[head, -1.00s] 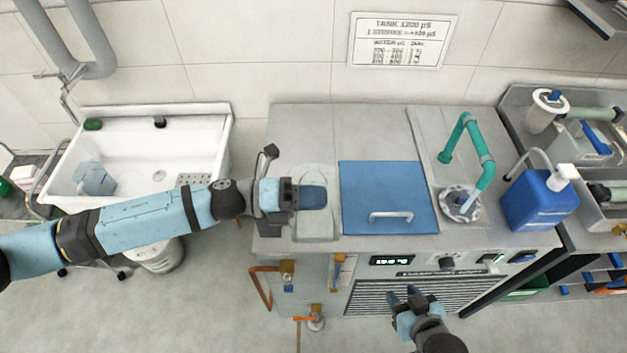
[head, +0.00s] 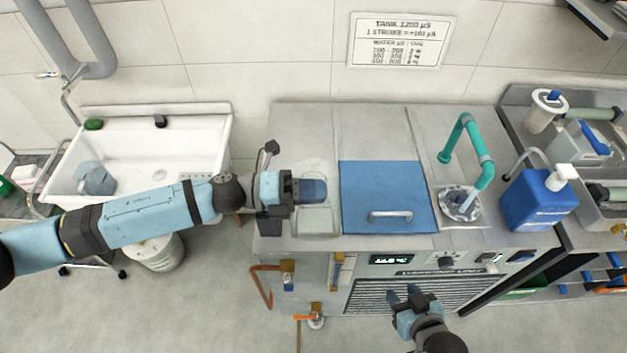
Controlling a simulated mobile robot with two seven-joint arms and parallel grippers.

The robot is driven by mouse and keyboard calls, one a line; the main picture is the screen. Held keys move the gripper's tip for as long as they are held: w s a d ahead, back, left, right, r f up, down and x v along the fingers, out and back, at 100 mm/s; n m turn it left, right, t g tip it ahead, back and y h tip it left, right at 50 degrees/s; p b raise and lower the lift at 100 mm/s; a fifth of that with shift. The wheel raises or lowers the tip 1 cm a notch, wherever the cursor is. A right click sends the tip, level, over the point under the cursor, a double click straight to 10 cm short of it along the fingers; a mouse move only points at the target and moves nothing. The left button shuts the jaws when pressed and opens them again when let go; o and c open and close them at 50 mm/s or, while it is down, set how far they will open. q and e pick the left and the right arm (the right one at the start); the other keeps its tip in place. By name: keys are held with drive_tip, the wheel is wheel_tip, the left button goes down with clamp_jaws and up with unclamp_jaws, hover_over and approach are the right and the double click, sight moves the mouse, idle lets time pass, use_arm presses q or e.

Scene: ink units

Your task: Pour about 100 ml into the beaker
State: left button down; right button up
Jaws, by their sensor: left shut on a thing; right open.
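My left gripper (head: 305,190) reaches in from the left over the steel counter. It is shut on a pale, see-through vessel (head: 316,222) at the left of the blue lid, largely hidden by the gripper. I cannot tell whether this is the beaker, or whether it touches the counter. My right gripper (head: 404,296) is open and empty in front of the cabinet's grille. A green spout (head: 467,140) bends down over a round basin (head: 460,204) with a glassy, rippled look. No vessel is clearly visible under the spout.
A blue lid (head: 385,190) with a handle lies on the counter. A blue pump bottle (head: 540,200) stands at the right. A white sink (head: 150,145) at the left holds a bluish, see-through container (head: 95,180). A notice (head: 402,40) hangs on the wall.

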sight(316, 231)
use_arm(q)
drive_tip(key=shift+w+r+n+p, duration=0.3)
drive_tip(key=shift+w+r+p, duration=0.15)
idle(0.9)
drive_tip(key=s+f+m+b, duration=0.3)
drive_tip(key=s+f+b, duration=0.2)
drive_tip(key=b, duration=0.1)
drive_tip(key=shift+s+f+m, duration=0.1)
drive_tip(key=shift+s+m, duration=0.1)
drive_tip(key=shift+m, duration=0.2)
drive_tip(key=shift+r, duration=0.2)
drive_tip(key=shift+s+f+m, duration=0.1)
drive_tip(key=shift+f+m, duration=0.2)
drive_tip(key=shift+f, duration=0.1)
drive_tip(key=shift+s+d+f+b, duration=0.1)
drive_tip(key=shift+s+f+b, duration=0.25)
drive_tip(key=shift+b, duration=0.35)
drive_tip(key=shift+s+f+m+b, duration=0.1)
drive_tip(key=shift+f+m+b, duration=0.35)
drive_tip(key=shift+m, duration=0.15)
